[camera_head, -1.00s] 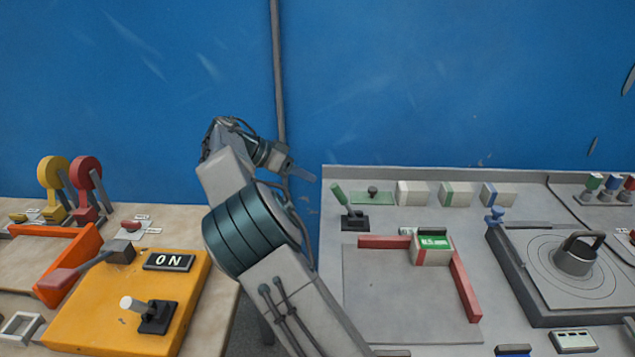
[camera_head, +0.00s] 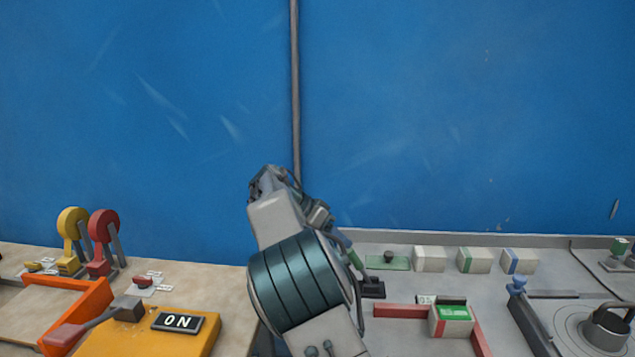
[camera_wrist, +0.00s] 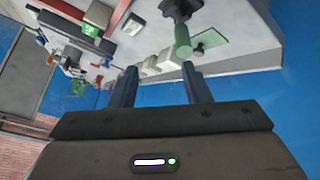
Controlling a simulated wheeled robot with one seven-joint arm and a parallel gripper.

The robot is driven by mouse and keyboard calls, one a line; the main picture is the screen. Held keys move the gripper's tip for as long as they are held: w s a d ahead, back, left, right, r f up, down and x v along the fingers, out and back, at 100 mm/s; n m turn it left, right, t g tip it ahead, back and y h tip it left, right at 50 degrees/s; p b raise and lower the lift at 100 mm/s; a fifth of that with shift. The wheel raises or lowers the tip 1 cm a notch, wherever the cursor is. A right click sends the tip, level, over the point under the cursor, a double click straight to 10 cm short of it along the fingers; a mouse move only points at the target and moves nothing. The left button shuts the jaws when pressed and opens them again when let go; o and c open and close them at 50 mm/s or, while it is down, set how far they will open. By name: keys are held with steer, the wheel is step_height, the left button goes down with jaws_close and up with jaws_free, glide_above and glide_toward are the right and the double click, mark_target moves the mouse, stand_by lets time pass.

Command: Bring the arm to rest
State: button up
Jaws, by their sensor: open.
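My arm is folded up in the middle of the head view, its end in front of the blue wall (camera_head: 420,120). My gripper (camera_wrist: 160,78) shows in the wrist view with its two dark fingers apart and nothing between them. In the head view the fingers are hidden behind my arm. A green-handled lever (camera_wrist: 182,38) shows beyond the fingertips in the wrist view, apart from them. In the head view the lever's dark base (camera_head: 372,287) shows just right of my arm.
A yellow box (camera_head: 190,342) marked ON, an orange frame (camera_head: 100,292) and yellow (camera_head: 72,225) and red (camera_head: 104,228) levers stand at left. At right the grey panel (camera_head: 400,345) bears red bars (camera_head: 398,311), a green-topped block (camera_head: 452,318) and a round handled lid (camera_head: 608,325).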

steer(key=s+d+n+g+y, duration=0.1)
steer(key=s+d+n+y, duration=0.35)
steer(key=s+d, duration=0.7)
steer(key=s+f+n+t+y, duration=0.1)
steer(key=s+f+n+y, duration=0.1)
steer(key=s, duration=0.9)
steer(key=s+f+n+t+y, duration=0.1)
steer(key=s+f+n+y, duration=0.1)
steer(key=s, duration=1)
steer(key=shift+n, duration=0.85)
steer(key=shift+r, duration=0.1)
